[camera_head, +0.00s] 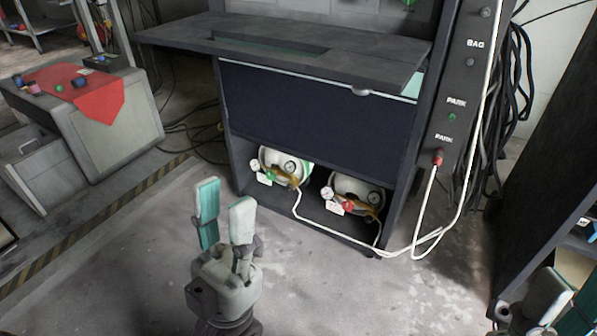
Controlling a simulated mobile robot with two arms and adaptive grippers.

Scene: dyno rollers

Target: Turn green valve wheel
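The green valve wheel (269,176) is small and sits on the front of the left gas cylinder (298,177), in the low open bay of the dark cabinet. A gauge is on each side of it. My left gripper (225,202) points up in the foreground, in front of and to the left of the bay. Its two pale green fingers are apart with nothing between them, and it does not touch the valve. My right gripper (560,305) is at the bottom right corner, partly cut off; its fingertips are not clear.
White hoses (318,224) run from the cylinders across the floor. A dark shelf (330,55) juts out above. A grey cabinet (105,140) with a red cloth is at left. Bare floor lies before the bay.

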